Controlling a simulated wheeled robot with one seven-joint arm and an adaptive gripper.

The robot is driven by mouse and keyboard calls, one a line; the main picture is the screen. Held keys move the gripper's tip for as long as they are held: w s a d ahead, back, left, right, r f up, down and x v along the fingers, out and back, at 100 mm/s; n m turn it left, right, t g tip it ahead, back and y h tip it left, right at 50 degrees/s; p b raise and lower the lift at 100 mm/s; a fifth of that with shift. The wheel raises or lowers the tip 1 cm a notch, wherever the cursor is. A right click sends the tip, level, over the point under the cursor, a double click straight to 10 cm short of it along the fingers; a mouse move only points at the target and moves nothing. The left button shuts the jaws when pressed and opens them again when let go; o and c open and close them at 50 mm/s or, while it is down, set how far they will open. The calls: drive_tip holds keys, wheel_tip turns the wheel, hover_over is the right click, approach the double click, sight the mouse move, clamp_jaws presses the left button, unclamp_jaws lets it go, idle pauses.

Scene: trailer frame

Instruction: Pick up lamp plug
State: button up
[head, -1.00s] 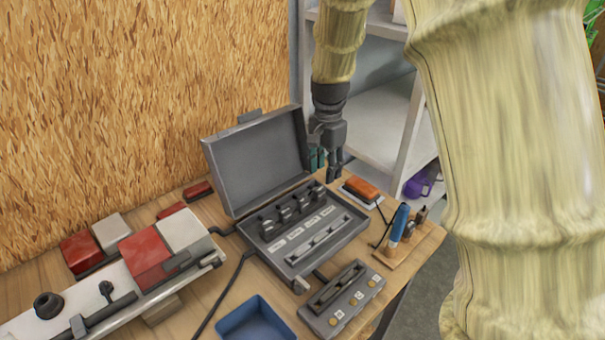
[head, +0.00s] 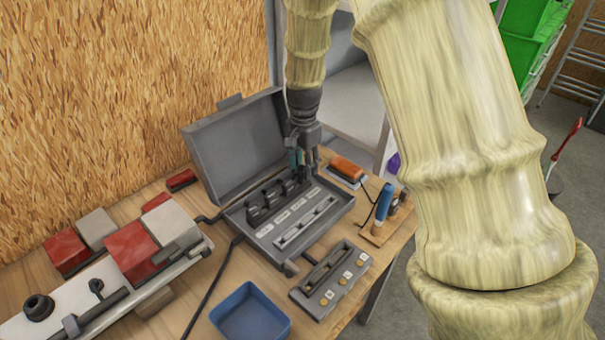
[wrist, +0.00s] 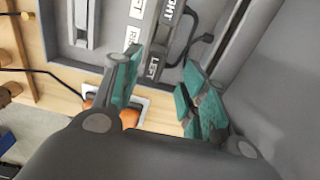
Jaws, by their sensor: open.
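An open grey case (head: 235,222) stands on the wooden bench with a row of black plugs (head: 256,213) and white labels inside. I cannot tell which plug is the lamp plug. My gripper (head: 304,163) is over the right end of that row, pointing down, and partly hides the plugs there. In the wrist view its teal-padded fingers (wrist: 160,88) are apart, with nothing between the pads. Beyond the fingertips a dark plug-like block (wrist: 172,45) shows beside labels reading "LEFT" and "RIGHT", with a black cable near it. Contact is not visible.
The raised case lid (head: 235,145) stands behind the plugs. An orange-topped block (head: 347,168) and a blue-handled tool (head: 384,202) are to the right. A grey socket panel (head: 331,280) and blue tray (head: 250,315) lie in front. Red and grey blocks are at left.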

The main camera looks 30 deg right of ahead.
drive_tip(key=shift+s+f+p, duration=0.4)
drive_tip(key=shift+s+f, duration=0.35)
drive_tip(key=shift+s, duration=0.1)
drive_tip(key=shift+w+a+f, duration=0.1)
drive_tip(key=shift+w+f, duration=0.5)
drive_tip(key=shift+f, duration=0.2)
drive_tip(key=shift+s+r, duration=0.25)
drive_tip(key=shift+s, duration=0.05)
drive_tip(key=shift+c, duration=0.7)
drive_tip(key=c, duration=0.3)
drive_tip(key=shift+w, duration=0.15)
drive_tip(key=c, duration=0.5)
